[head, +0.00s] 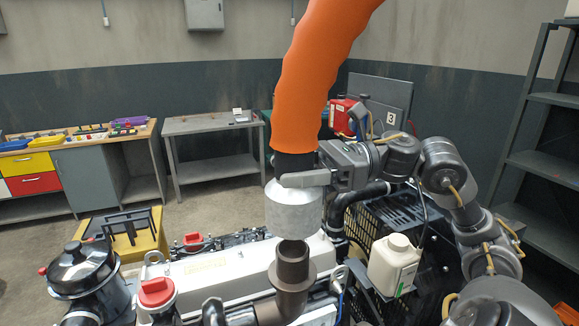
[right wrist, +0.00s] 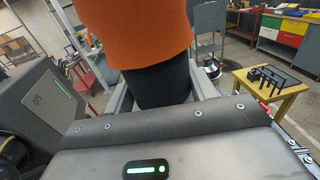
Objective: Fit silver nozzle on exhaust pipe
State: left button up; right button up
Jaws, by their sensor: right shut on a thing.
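The silver nozzle (head: 294,208) is a grey metal cylinder at the lower end of a thick orange hose (head: 315,75). My right gripper (head: 303,178) is shut on the black collar between hose and nozzle. The black collar (right wrist: 160,85) shows between the fingers in the right wrist view, with the orange hose (right wrist: 135,25) above it. The nozzle hangs roughly upright over the brown exhaust pipe (head: 291,268). The pipe's open top shows just below the nozzle's lower rim; I cannot tell the exact gap. The nozzle is hidden in the right wrist view. My left gripper is not in view.
The engine's white cover (head: 225,270) lies left of the pipe, with a red cap (head: 156,290) beside it. A white jug (head: 394,262) stands close on the right. A yellow stand (head: 142,243) is further left. Free floor lies behind the engine.

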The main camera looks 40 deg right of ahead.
aim_at(293, 249)
jog(key=shift+w+d+f, duration=0.1)
jog(key=shift+f, duration=0.35)
jog(key=shift+w+f+b, duration=0.1)
jog(key=shift+f+b, duration=0.45)
pick_arm(q)
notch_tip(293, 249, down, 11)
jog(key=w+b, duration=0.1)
jog(key=b, duration=0.9)
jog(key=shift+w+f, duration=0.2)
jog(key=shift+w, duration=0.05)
pick_arm(e)
notch_tip(293, 249, down, 10)
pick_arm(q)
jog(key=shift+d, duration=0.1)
pick_arm(e)
jog(key=o, duration=1.4)
jog(key=shift+f, duration=0.1)
